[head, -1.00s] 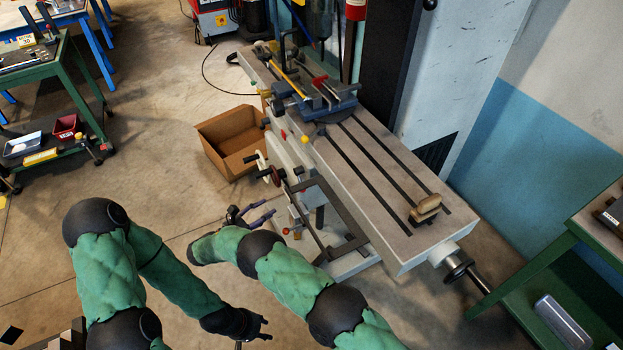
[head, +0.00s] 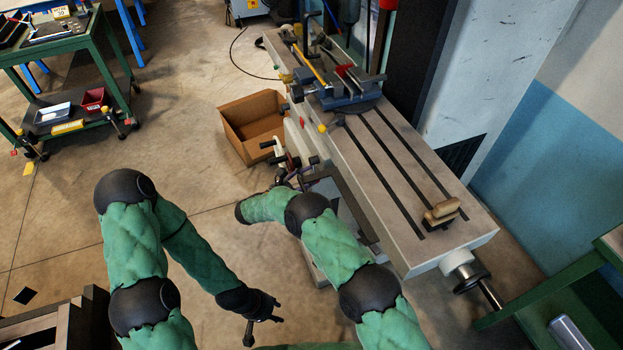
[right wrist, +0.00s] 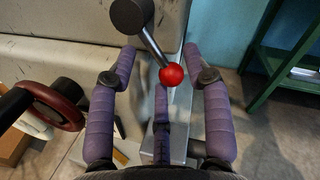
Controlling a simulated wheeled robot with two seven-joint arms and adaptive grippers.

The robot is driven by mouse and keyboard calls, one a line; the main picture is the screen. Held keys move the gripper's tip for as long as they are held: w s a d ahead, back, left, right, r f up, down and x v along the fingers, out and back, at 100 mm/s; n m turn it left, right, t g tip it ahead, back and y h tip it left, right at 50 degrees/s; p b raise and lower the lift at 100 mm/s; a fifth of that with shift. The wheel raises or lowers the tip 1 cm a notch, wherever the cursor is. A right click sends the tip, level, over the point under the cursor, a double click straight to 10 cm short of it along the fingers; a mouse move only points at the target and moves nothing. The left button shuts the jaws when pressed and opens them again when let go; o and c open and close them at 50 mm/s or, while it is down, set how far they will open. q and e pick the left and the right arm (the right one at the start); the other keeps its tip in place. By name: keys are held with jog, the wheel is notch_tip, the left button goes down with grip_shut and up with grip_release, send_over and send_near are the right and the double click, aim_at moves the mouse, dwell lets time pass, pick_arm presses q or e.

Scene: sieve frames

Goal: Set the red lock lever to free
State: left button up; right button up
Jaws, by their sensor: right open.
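The lock lever, a dark hub with a metal rod and a red ball knob (right wrist: 171,75), stands at the machine's grey side in the right wrist view. My right gripper (right wrist: 166,85) is open, its purple fingers spread on both sides of the red ball, with a third finger below it. I see no grip on the ball. In the head view my right gripper is mostly hidden beside the machine, and I cannot make out this lever there. My left gripper (head: 264,318) hangs over the floor with its fingers apart, empty.
The grey machine table (head: 400,170) carries a vise (head: 345,92) and a wooden-handled brush (head: 441,212). A dark red handwheel (right wrist: 55,107) is left of my right gripper. A cardboard box (head: 252,128) stands on the floor. A green bench (head: 560,285) is at right.

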jog(key=shift+w+d, duration=0.2)
jog(key=shift+d, duration=0.1)
jog(key=shift+c, duration=0.3)
grip_shut()
jog(key=shift+r, duration=0.15)
jog(key=shift+s+d+r+n+g+y+p, duration=0.15)
jog(key=shift+s+r+n+g+p, duration=0.3)
jog(key=shift+n, duration=0.6)
jog(key=shift+s+d+r+n+g+y+p, duration=0.15)
jog(key=shift+r+n+p, duration=0.25)
jog(key=shift+n+p, duration=0.5)
jog(key=shift+s+r+n+g+y+p, duration=0.1)
jog(key=shift+s+r+n+g+p, duration=0.25)
jog(key=shift+n, duration=0.8)
jog(key=shift+r, duration=0.1)
